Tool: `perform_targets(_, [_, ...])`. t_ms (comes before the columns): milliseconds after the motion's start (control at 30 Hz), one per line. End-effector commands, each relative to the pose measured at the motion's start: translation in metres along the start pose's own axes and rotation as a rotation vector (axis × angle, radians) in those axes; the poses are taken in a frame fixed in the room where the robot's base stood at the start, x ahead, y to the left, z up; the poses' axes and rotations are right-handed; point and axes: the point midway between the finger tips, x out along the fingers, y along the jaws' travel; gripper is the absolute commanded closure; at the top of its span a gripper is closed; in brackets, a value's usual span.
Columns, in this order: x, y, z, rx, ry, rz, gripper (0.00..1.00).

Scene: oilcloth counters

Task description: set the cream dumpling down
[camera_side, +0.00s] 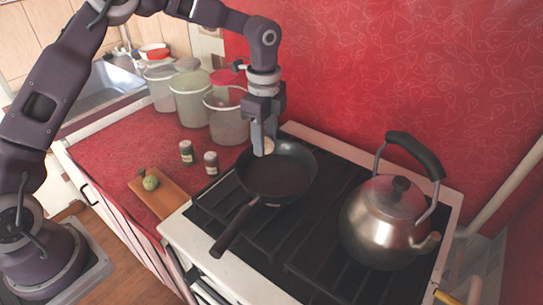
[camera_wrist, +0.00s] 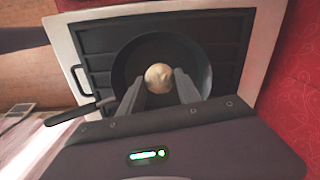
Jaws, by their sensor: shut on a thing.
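The cream dumpling (camera_wrist: 158,77) is round and pale. It shows between the fingertips of my gripper (camera_wrist: 160,92) in the wrist view. In the side view my gripper (camera_side: 264,150) points down over the back left part of the dark frying pan (camera_side: 280,180), and the dumpling (camera_side: 268,146) is partly hidden by the fingers. My gripper is shut on the dumpling. The pan also shows behind the dumpling in the wrist view (camera_wrist: 190,55). I cannot tell how far the dumpling is above the pan's floor.
The pan's handle (camera_side: 234,230) points to the front left of the stove (camera_side: 310,240). A steel kettle (camera_side: 385,225) stands right of the pan. Clear containers (camera_side: 192,100), two small jars (camera_side: 187,152) and a cutting board (camera_side: 172,200) with a green item (camera_side: 150,183) are on the red counter.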

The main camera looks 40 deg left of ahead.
Motion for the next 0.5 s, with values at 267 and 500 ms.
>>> perform_targets(267, [0.046, 0.000, 0.001, -0.001, 0.000, 0.002, 0.70])
perform_targets(500, [0.069, -0.001, 0.001, -0.001, 0.000, -0.003, 0.70])
